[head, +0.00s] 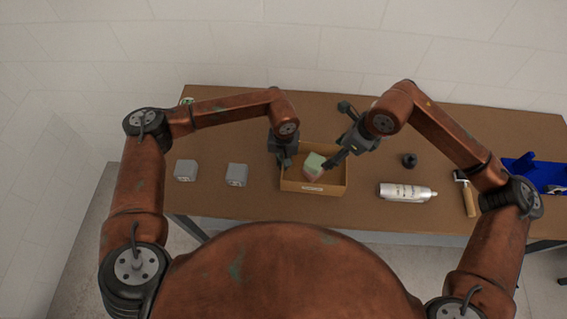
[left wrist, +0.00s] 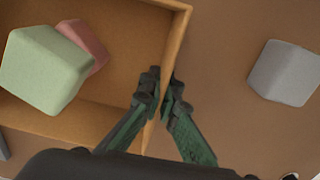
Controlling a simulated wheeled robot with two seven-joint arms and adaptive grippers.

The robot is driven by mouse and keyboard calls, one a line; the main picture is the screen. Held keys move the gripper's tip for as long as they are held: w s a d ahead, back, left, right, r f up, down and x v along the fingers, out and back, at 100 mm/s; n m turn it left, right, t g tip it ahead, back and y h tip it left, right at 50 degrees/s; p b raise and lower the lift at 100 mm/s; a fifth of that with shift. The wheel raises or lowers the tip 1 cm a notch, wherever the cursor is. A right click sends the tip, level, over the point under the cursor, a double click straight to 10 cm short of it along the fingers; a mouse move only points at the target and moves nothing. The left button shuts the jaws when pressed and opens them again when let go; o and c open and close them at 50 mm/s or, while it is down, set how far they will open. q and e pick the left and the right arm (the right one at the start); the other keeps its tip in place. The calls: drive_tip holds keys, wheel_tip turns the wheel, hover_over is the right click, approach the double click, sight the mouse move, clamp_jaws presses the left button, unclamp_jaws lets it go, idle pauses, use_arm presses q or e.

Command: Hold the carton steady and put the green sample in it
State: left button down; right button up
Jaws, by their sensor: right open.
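The open carton (head: 313,188) sits on the table in front of me; its wall also shows in the left wrist view (left wrist: 179,50). My left gripper (head: 285,160) has one finger on each side of the carton's left wall and is closed on it, as the left wrist view (left wrist: 160,95) shows. The pale green sample (head: 315,160) is inside the carton outline, tilted, in front of or on a pink block (left wrist: 88,45); which of these I cannot tell. My right gripper (head: 329,164) is open, its fingertips right beside the green sample.
Two grey blocks (head: 186,170) (head: 237,174) lie on the table left of the carton. On the right are a white spray can (head: 407,192), a black round part (head: 409,160), a wooden-handled roller (head: 467,197) and a blue bin (head: 540,173). The table's front strip is clear.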

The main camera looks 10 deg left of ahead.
use_arm(q)
drive_tip(key=c, duration=2.6)
unclamp_jaws()
drive_tip(key=shift+c, duration=0.2)
drive_tip(key=o, duration=0.6)
drive_tip(key=shift+c, duration=0.2)
wheel_tip(320, 180, up, 12)
